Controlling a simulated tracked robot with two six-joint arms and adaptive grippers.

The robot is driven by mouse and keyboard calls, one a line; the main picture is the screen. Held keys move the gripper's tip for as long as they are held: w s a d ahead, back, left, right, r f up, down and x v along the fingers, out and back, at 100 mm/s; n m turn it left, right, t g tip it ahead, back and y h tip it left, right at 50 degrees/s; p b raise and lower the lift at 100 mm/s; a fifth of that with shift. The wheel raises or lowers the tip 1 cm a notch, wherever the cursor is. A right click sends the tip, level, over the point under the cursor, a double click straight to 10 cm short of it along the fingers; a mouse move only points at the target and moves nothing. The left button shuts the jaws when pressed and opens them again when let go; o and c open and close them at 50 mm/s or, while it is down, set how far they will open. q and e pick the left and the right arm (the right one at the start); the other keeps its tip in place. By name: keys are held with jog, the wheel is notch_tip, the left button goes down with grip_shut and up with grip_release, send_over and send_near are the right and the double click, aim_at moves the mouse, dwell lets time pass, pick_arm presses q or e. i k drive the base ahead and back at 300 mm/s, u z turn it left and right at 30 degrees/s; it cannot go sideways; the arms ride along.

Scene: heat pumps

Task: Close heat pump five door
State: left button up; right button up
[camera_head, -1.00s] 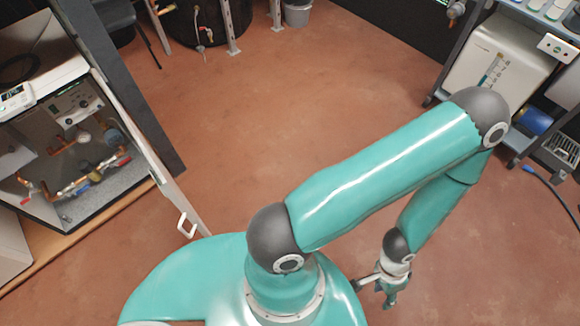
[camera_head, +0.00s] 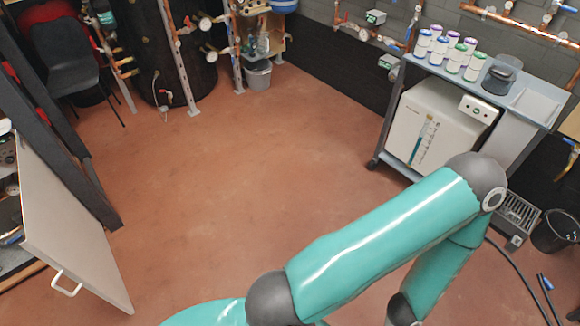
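The open heat pump door (camera_head: 70,220) is a pale flat panel at the left edge. It stands swung out from its cabinet (camera_head: 8,215), of which only a narrow strip with pipes and valves shows. A white handle (camera_head: 66,284) sits low on the door. I cannot read a number on this unit. My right arm crosses the lower right, with its forearm pointing down; its gripper is below the picture's edge. My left arm and gripper are not in view.
Bare reddish floor (camera_head: 240,170) fills the middle. A grey cart (camera_head: 400,70) with bottles and a white box unit (camera_head: 435,125) stands at the right. A black tank (camera_head: 175,50), a chair (camera_head: 62,75) and a grey bucket (camera_head: 258,75) are at the back. A cable lies at lower right.

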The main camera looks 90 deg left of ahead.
aim_at(60, 232)
jog(key=z, duration=0.6)
jog(key=i, duration=0.2)
jog(key=u, duration=3.25)
jog(key=i, duration=0.35)
jog(key=u, duration=2.1)
jog(key=k, duration=0.5)
jog(key=u, duration=0.45)
jog(key=i, duration=1.6)
jog(key=z, duration=0.5)
